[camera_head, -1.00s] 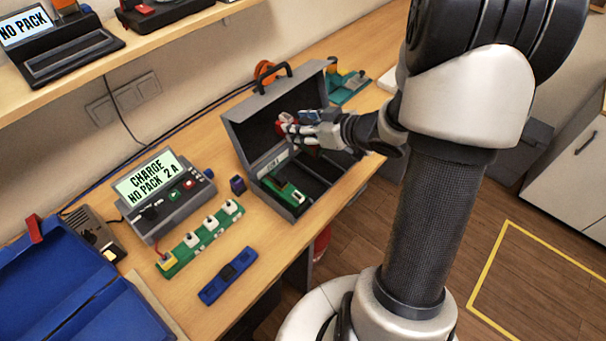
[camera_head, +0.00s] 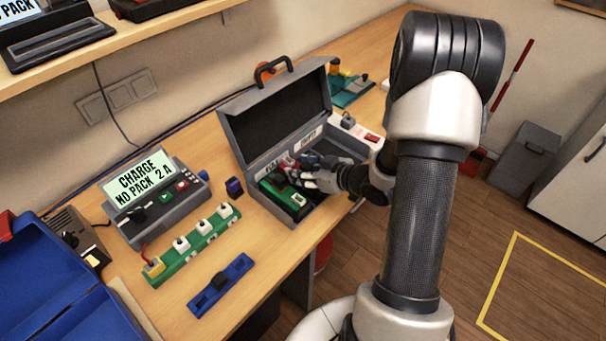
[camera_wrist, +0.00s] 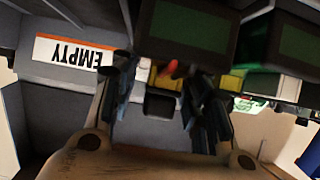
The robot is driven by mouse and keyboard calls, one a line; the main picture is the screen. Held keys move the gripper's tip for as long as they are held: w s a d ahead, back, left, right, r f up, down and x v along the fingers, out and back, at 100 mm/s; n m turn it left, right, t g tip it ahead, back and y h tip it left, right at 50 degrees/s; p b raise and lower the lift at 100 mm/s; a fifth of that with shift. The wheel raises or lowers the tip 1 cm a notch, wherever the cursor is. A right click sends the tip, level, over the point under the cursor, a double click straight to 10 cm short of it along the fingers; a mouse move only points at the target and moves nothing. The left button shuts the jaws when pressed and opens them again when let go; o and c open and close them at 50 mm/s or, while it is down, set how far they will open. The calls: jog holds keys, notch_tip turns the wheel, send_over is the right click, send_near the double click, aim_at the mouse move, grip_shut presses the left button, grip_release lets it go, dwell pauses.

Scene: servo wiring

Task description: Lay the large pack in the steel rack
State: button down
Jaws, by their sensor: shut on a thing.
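My gripper (camera_head: 306,174) is down inside an open grey case (camera_head: 272,92), which has a label reading EMPTY on its right part. No other rack is clear to me. In the wrist view my gripper (camera_wrist: 160,100) is shut on a dark pack (camera_wrist: 185,32) with yellow and red at its near end. In the head view my fingers largely hide this pack. A green pack (camera_head: 283,198) lies in the left compartment, close beside my gripper; it also shows at the right of the wrist view (camera_wrist: 283,42). The EMPTY label (camera_wrist: 75,53) appears upside down at left there. Whether the held pack touches the case floor is unclear.
Left of the case stand a charger (camera_head: 158,195) reading "NO PACK", a green strip with white plugs (camera_head: 192,243), a blue bar (camera_head: 220,286) and an open blue box (camera_head: 50,275). A white unit (camera_head: 357,134) stands right of the case. The raised lid stands behind my gripper.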

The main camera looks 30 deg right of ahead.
jog(key=shift+f, duration=0.25)
jog(key=shift+f, duration=0.2)
jog(key=c, duration=1.2)
grip_release()
jog(key=shift+r, duration=0.1)
jog(key=shift+p+v, duration=2)
jog(key=shift+v, duration=4.05)
